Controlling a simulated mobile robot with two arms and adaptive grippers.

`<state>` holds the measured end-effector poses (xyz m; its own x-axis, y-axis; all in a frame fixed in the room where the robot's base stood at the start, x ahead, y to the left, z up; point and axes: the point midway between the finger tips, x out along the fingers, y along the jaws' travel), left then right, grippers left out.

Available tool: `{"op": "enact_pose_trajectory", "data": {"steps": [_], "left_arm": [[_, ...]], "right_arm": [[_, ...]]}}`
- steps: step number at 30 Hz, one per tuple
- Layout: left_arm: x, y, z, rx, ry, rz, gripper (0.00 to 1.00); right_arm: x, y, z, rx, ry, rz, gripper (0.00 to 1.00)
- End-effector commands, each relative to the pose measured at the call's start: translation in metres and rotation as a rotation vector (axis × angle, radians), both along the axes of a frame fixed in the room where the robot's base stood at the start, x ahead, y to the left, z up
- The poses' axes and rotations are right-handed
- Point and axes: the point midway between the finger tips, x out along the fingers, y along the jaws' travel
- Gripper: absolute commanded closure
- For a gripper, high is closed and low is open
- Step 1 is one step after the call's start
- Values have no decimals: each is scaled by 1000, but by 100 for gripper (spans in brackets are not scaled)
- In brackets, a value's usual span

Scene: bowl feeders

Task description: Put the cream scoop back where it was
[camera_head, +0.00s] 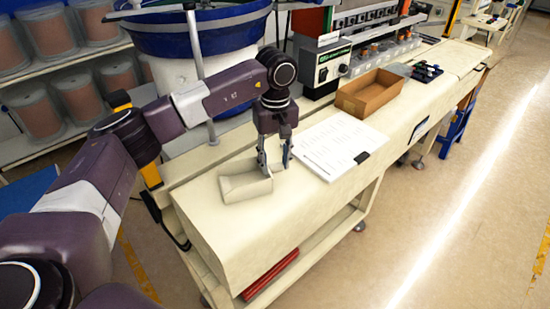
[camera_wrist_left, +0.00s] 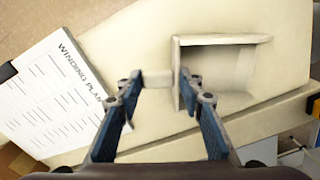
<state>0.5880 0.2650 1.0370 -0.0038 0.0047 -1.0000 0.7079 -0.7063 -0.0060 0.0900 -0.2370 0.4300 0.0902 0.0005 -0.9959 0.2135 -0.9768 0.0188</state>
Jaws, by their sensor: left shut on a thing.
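The cream scoop (camera_head: 246,186) is an open, box-like scoop at the near left end of the cream bench top. It also shows in the left wrist view (camera_wrist_left: 222,72), with its short handle (camera_wrist_left: 157,78) pointing left. My left gripper (camera_head: 274,160) comes down from above at the scoop's right side. In the left wrist view its fingers (camera_wrist_left: 160,77) stand apart with the handle between them; one fingertip overlaps the scoop's end wall. It is shut on the scoop. I cannot tell whether the scoop touches the bench. My right gripper is not in view.
A white winding plan sheet on a clipboard (camera_head: 338,145) lies just right of the gripper. A brown open box (camera_head: 370,93) stands beyond it. A blue bowl feeder (camera_head: 215,35) rises behind the bench (camera_head: 290,215). The bench front near the scoop is clear.

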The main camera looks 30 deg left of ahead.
Motion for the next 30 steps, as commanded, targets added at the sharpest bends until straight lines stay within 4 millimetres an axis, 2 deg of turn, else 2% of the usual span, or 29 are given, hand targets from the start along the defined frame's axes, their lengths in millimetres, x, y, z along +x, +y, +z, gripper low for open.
{"op": "enact_pose_trajectory", "data": {"steps": [8,9,14,25,30], "left_arm": [[0,0,-3,0,-1,0,91],[0,0,-3,0,-1,0,64],[0,0,-2,0,-1,0,48],[1,0,4,-1,-4,0,48],[2,-1,31,-1,-8,-1,48]], "right_arm": [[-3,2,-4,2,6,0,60],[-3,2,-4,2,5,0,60],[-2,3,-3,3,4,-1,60],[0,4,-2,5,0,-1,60],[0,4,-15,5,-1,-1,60]]}}
